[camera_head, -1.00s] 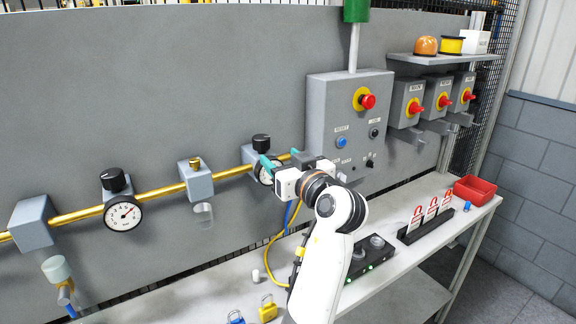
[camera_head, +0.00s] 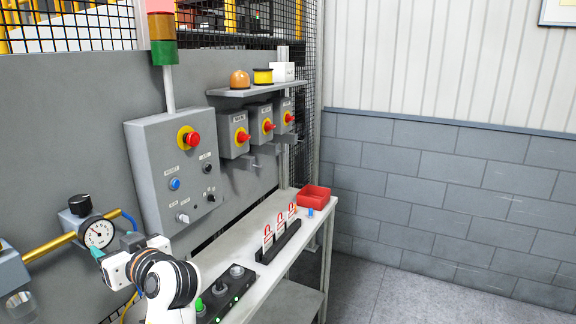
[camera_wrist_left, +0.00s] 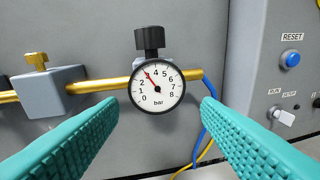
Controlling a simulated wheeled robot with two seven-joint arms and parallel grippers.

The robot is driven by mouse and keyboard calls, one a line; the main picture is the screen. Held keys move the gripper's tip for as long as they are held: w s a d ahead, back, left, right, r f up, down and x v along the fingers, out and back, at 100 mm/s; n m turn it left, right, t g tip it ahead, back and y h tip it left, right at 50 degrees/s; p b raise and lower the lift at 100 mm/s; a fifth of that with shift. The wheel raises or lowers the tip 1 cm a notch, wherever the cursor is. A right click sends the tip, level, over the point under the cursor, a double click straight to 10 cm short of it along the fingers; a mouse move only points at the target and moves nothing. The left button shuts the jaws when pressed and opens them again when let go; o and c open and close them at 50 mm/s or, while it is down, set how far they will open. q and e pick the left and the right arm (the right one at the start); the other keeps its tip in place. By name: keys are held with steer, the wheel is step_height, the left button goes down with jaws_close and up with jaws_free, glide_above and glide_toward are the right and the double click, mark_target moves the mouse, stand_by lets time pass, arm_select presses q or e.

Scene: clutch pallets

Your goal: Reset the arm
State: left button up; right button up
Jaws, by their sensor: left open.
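My left gripper (camera_head: 113,247) is at the lower left of the head view, in front of the pipe, with its teal fingers apart. In the left wrist view the open fingers (camera_wrist_left: 158,108) frame a pressure gauge (camera_wrist_left: 157,88) with a black knob (camera_wrist_left: 149,39) above it. Nothing is between the fingertips, and the gauge stands beyond them. The gauge's red needle points to between 2 and 3 bar. The same gauge (camera_head: 98,233) shows in the head view just above the gripper. My right gripper is not in view.
A grey control box (camera_head: 150,160) with a red emergency button (camera_head: 193,139) stands right of the gripper. Open floor (camera_head: 400,290) lies to the right.

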arm_select(q)
steer(key=s+d+f+m+h, duration=0.2)
steer(key=s+f+h, duration=0.15)
steer(key=f, duration=0.35)
steer(key=s+d+f+m+h, duration=0.2)
steer(key=s+f+m, duration=0.15)
steer(key=f, duration=0.45)
steer(key=s+d+f+m+h, duration=0.2)
steer(key=s+f+h, duration=0.15)
steer(key=f, duration=0.35)
steer(key=s+d+f+m+g+h, duration=0.3)
steer(key=s+d+f, duration=0.15)
steer(key=s, duration=0.45)
steer(key=s+d+f+m+g+h, duration=0.25)
steer(key=s+d+f, duration=0.2)
steer(key=s, duration=0.45)
step_height(320, 180, down, 29)
steer(key=s+b, duration=0.2)
steer(key=s+a+f+g, duration=0.2)
steer(key=s+a+f, duration=0.1)
steer(key=s+f, duration=1.2)
steer(key=shift+s+f, duration=0.15)
steer(key=shift+f, duration=0.15)
